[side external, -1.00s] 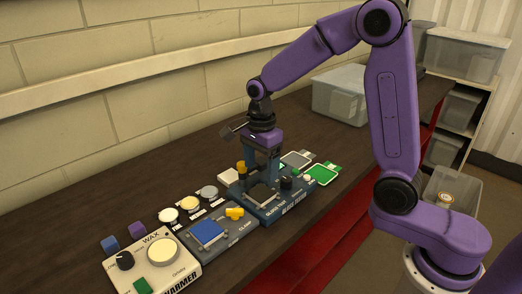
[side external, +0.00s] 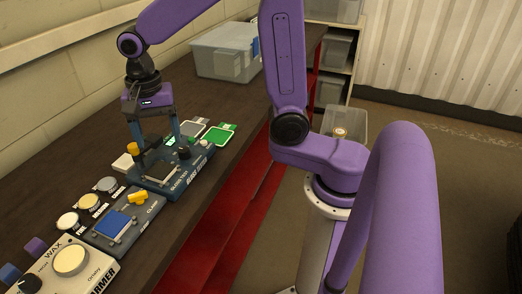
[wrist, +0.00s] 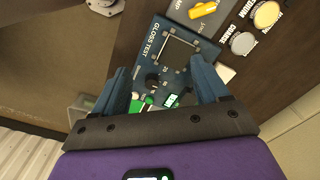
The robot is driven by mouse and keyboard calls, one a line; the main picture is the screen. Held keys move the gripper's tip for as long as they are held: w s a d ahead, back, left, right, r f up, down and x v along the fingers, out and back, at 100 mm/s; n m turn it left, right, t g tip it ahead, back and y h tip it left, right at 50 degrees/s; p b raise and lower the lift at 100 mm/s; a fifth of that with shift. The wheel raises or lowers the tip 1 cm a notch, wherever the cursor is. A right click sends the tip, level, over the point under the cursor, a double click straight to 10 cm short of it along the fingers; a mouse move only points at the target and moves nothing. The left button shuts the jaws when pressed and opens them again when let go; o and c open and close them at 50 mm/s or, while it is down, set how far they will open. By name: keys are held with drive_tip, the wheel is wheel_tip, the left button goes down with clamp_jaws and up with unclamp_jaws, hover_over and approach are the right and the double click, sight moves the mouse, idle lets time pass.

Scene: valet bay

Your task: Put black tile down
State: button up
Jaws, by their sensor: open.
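My gripper (side external: 160,146) is open above the blue gloss test unit (side external: 178,184), its two fingers spread apart. In the wrist view my gripper (wrist: 163,72) has nothing between its fingertips, and the gloss test unit (wrist: 150,62) lies below them. A dark square (wrist: 177,54) sits inside the metal corner frame on that unit. It looks like the black tile lying flat, but I cannot be sure. In the side view the fingers partly hide this spot.
A clamp unit (side external: 137,222) with a blue pad and yellow knob stands beside the gloss tester. A wax warmer (side external: 85,278) is nearer. A green tray (side external: 220,136) and grey tray (side external: 193,131) lie beyond. A clear bin (side external: 222,62) stands behind.

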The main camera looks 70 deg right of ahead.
drive_tip(key=s+d+f+n, duration=0.1)
drive_tip(key=s+d+n, duration=0.1)
drive_tip(key=s+n, duration=0.9)
drive_tip(key=s+d+f+n, duration=0.1)
drive_tip(key=s+d+n, duration=0.1)
drive_tip(key=s+n, duration=1)
drive_tip(key=shift+d+n, duration=0.25)
drive_tip(key=shift+n, duration=0.05)
